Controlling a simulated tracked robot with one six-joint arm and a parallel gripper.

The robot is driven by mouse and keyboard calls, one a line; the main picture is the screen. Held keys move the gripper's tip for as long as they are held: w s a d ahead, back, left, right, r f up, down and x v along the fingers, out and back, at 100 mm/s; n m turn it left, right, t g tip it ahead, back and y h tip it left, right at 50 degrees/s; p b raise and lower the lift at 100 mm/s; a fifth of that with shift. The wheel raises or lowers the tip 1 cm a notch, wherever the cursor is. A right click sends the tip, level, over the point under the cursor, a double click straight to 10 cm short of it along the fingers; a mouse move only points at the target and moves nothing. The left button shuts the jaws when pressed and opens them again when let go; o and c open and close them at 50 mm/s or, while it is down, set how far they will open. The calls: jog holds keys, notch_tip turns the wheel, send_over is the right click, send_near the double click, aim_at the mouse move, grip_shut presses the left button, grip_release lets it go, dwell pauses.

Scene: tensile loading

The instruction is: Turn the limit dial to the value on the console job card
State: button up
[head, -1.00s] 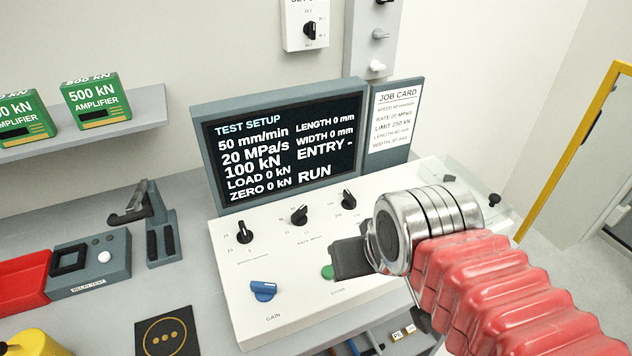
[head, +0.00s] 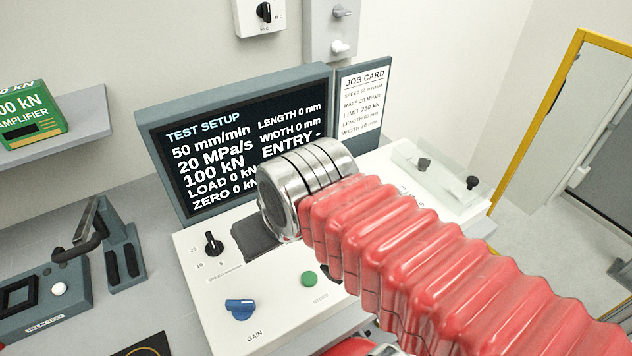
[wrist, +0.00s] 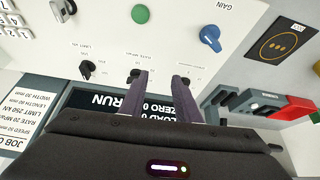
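The limit dial (wrist: 87,69) is a small black knob on the white console (wrist: 95,25), beside its LIMIT label in the wrist view. In the head view my arm hides it. The job card (head: 362,102) reads LIMIT 250 KN. The screen (head: 225,150) shows 100 kN. My gripper (wrist: 158,78) has its two fingers apart, with nothing seen between them. The fingers point at the console around the rate dial area, to the right of the limit dial in the wrist view. I cannot tell whether a finger touches a knob.
The speed dial (head: 212,243), blue gain knob (head: 240,308) and green button (head: 309,279) are on the console. A clear guard (head: 440,172) covers black knobs at its right end. The screen and card stand upright behind the dials.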

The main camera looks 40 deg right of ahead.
jog(key=w+d+r+g, duration=0.2)
jog(key=w+d, duration=0.4)
jog(key=d, duration=0.3)
jog(key=w+d+r+g, duration=0.3)
jog(key=w+d, duration=0.2)
jog(key=d, duration=0.5)
jog(key=shift+w+r+m+g, duration=0.3)
jog(key=shift+w+r, duration=0.1)
jog(key=shift+d, duration=0.1)
notch_tip(320, 180, down, 14)
jog(key=shift+r, duration=0.1)
jog(key=shift+c, duration=0.5)
grip_shut()
